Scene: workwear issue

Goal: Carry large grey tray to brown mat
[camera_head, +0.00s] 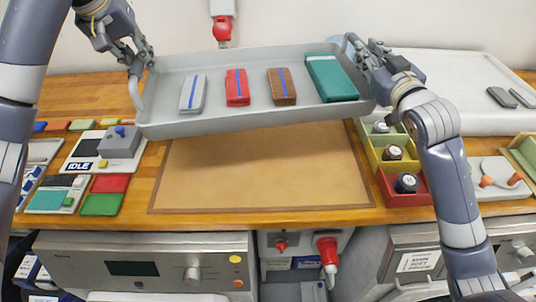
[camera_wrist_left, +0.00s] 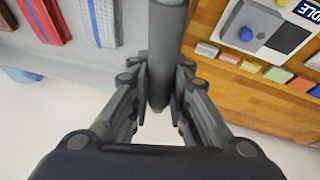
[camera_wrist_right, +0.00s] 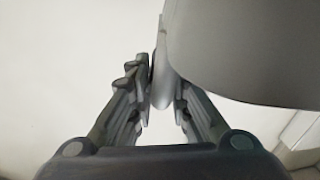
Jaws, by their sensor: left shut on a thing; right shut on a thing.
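The large grey tray (camera_head: 232,126) is in the air above the back part of the brown mat (camera_head: 262,178), slightly tilted in the head view, its right side higher. It carries a grey folded item (camera_head: 186,100), a red one (camera_head: 242,78) and a brown one (camera_head: 274,98), each with a blue stripe, and a teal item (camera_head: 330,78). My left gripper (camera_head: 137,70) is shut on the tray's left handle, a bar that shows in the left wrist view (camera_wrist_left: 162,50). My right gripper (camera_head: 366,60) is shut on the tray's right side; the right wrist view shows its fingers around a grey edge (camera_wrist_right: 162,75).
The mat is bare. Left of it are a grey box with a blue button (camera_head: 119,145) and coloured swatches (camera_head: 105,194). Right of it stand small coloured bins (camera_head: 405,198) with dark-topped items. A whitish tray (camera_head: 460,75) lies at the back right. A red plug (camera_head: 328,250) hangs below the front edge.

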